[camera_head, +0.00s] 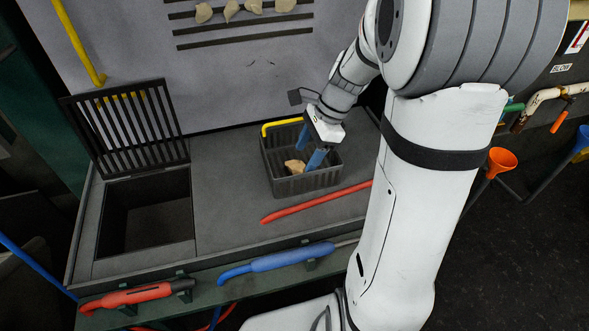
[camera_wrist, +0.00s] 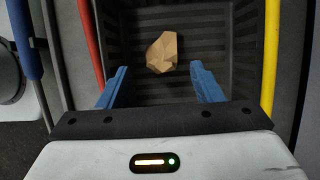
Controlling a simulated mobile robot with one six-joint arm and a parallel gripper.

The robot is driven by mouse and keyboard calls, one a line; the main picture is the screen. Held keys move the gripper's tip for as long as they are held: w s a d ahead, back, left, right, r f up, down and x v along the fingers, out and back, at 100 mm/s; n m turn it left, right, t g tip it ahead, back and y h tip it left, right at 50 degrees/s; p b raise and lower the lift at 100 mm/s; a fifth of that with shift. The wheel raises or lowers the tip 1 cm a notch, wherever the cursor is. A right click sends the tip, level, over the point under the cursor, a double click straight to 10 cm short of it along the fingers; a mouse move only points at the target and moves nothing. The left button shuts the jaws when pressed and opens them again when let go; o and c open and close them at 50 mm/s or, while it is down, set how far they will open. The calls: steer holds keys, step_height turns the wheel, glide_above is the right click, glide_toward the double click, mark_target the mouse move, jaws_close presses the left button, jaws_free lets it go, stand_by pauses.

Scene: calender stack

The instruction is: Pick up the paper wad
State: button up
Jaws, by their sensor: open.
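The paper wad (camera_head: 295,166) is a crumpled tan lump lying inside a dark slatted basket (camera_head: 307,184). In the wrist view the wad (camera_wrist: 162,52) lies on the basket floor, beyond my fingertips and roughly midway between them. My gripper (camera_head: 311,156) has blue fingers and points down into the basket, close to the wad. In the wrist view my gripper (camera_wrist: 158,80) is open, with its fingers spread apart and nothing between them. In the head view one finger is beside the wad; I cannot tell whether it touches.
A yellow bar (camera_head: 282,126) runs along the basket's far edge. A red bar (camera_head: 315,203) lies in front of the basket. An open square hatch (camera_head: 146,214) with a raised grate (camera_head: 126,126) is at left. Blue and red handled tools (camera_head: 278,261) hang along the front edge.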

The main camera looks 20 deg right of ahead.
mark_target(301, 166)
steer(key=b+x, duration=0.1)
steer(key=x, duration=0.3)
steer(key=shift+f, duration=0.35)
steer(key=shift+c, duration=0.3)
steer(key=c, duration=0.7)
steer(key=shift+o, duration=0.2)
steer(key=shift+r, duration=0.1)
